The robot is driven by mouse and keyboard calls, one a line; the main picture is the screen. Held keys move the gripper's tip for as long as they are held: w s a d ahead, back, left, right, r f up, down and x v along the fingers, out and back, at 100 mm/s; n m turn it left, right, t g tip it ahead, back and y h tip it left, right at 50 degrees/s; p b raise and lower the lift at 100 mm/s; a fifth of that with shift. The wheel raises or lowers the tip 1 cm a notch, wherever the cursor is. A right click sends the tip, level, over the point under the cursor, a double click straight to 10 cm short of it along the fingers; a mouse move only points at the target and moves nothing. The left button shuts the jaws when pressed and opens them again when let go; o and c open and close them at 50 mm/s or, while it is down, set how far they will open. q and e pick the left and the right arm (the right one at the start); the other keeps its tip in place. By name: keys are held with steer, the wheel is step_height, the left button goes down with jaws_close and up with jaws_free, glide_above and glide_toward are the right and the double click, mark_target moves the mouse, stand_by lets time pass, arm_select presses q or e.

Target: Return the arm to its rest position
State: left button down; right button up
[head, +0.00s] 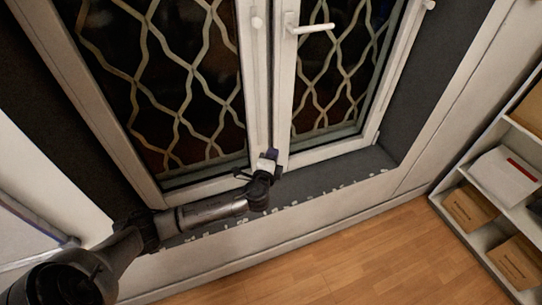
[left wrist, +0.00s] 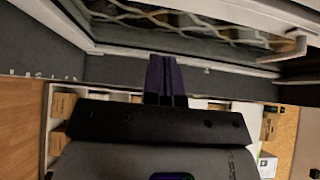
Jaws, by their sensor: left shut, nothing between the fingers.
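My left arm comes in from the lower left of the head view and stretches toward the window. My left gripper (head: 270,155) is at the foot of the window, just in front of the white frame where the two sashes meet. In the left wrist view the dark purple fingers of my left gripper (left wrist: 166,80) are together with nothing between them. I cannot tell whether the fingertips touch the frame. My right gripper is not in view.
The window has a white handle (head: 310,28) and a wavy grille (head: 190,75). A dark sill (head: 330,176) runs below it. A white shelf (head: 481,237) with boxes stands at the right. The wooden floor (head: 350,260) between is clear.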

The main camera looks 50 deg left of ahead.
arm_select(q)
steer(key=shift+s+d, duration=0.2)
steer(key=shift+s, duration=0.3)
steer(key=s+d+f+n+g+h, duration=0.3)
steer(key=s+d+n+g+h, duration=0.45)
steer(key=s+d, duration=0.9)
steer(key=s+d+f+n+g+h, duration=0.15)
steer(key=s+f, duration=0.25)
steer(key=s, duration=0.4)
steer(key=s+d+f+n+g, duration=0.1)
steer(key=s+d+f+g, duration=0.25)
steer(key=s, duration=0.55)
step_height(320, 180, up, 30)
steer(key=p, duration=3)
steer(key=shift+a+f+t, duration=0.2)
steer(key=shift+f+t, duration=0.05)
steer(key=shift+t, duration=0.1)
